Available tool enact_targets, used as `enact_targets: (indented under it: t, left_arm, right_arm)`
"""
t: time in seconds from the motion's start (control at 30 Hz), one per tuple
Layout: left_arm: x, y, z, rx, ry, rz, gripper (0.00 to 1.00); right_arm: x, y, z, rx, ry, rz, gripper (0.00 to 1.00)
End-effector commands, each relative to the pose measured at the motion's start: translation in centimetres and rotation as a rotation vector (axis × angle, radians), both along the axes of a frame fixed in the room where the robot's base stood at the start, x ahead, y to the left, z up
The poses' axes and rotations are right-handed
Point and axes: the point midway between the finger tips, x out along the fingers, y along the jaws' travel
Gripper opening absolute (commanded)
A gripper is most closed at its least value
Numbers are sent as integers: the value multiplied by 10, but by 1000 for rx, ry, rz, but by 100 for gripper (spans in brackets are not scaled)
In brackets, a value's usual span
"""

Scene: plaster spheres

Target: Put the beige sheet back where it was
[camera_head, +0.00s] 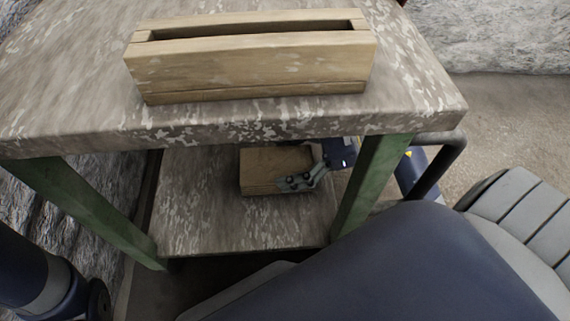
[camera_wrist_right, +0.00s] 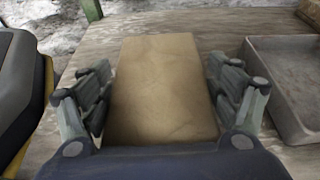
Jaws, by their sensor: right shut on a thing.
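The beige sheet (camera_head: 268,165) is a plain rectangular piece on the lower shelf of the table. In the head view it shows a flat top and a front side with some thickness. It fills the middle of the right wrist view (camera_wrist_right: 163,90). My right gripper (camera_head: 305,180) reaches in from the right under the tabletop. Its two fingers, also in the right wrist view (camera_wrist_right: 165,100), stand on either side of the sheet and are shut on it. I cannot tell whether the sheet touches the shelf. My left gripper is not in view.
A slotted wooden box (camera_head: 255,72) stands on the tabletop (camera_head: 70,70). Green legs (camera_head: 372,185) flank the lower shelf (camera_head: 195,215). A grey tray (camera_wrist_right: 284,90) sits to the right of the sheet in the right wrist view. The tabletop hides the shelf's back.

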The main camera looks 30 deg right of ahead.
Motion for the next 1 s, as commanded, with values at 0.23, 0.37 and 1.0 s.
enact_targets:
  t: [0.23, 0.37, 1.0]
  left_arm:
    - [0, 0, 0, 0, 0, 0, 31]
    - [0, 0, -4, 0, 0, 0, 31]
    - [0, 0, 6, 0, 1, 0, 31]
  right_arm:
    - [0, 0, 1, 1, -3, 1, 46]
    - [0, 0, -4, -1, 0, 1, 85]
    - [-3, -6, 4, -2, 2, 0, 100]
